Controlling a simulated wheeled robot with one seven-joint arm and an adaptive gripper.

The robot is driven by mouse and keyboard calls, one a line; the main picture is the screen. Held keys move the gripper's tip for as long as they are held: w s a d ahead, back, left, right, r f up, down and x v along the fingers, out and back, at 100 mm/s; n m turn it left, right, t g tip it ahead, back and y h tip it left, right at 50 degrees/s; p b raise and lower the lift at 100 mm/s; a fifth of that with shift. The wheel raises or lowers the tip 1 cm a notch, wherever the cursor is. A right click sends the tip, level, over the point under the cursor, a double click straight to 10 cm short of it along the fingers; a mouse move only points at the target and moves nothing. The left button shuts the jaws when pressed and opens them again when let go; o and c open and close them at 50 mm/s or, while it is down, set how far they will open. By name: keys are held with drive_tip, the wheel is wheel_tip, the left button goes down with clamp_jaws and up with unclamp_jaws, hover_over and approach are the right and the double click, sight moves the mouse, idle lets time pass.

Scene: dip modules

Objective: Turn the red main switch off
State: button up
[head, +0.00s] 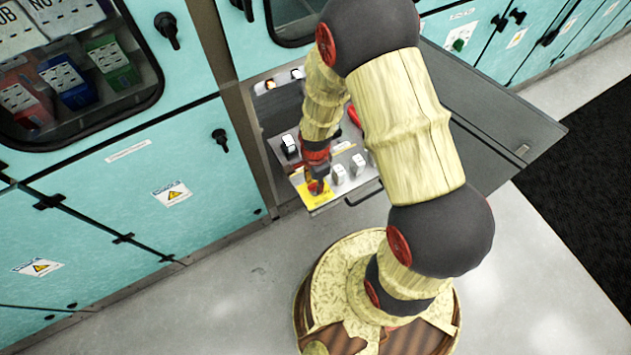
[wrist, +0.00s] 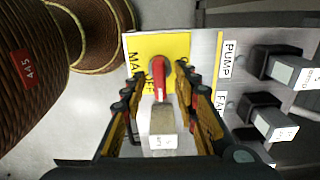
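The red main switch (wrist: 159,76) sits on a yellow plate (wrist: 140,47) lettered "MA…" in the wrist view. Its red handle points down the picture, and a grey block (wrist: 162,127) marked "5" shows below it. My gripper (wrist: 160,84) is open, with one finger on each side of the handle. Small gaps show between fingers and handle; I cannot tell whether either touches. In the head view my gripper (head: 318,184) is down at the yellow plate (head: 311,196) on the pulled-out module, and it hides most of the switch.
Grey switches labelled "PUMP" (wrist: 283,68) and below it (wrist: 268,118) stand to the right of the main switch. An open grey door or flap (head: 497,125) lies right of the module. Teal cabinets (head: 140,170) line the left. Grey floor (head: 215,300) is clear in front.

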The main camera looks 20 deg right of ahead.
wheel_tip(320, 180, up, 12)
idle(0.7)
idle(0.5)
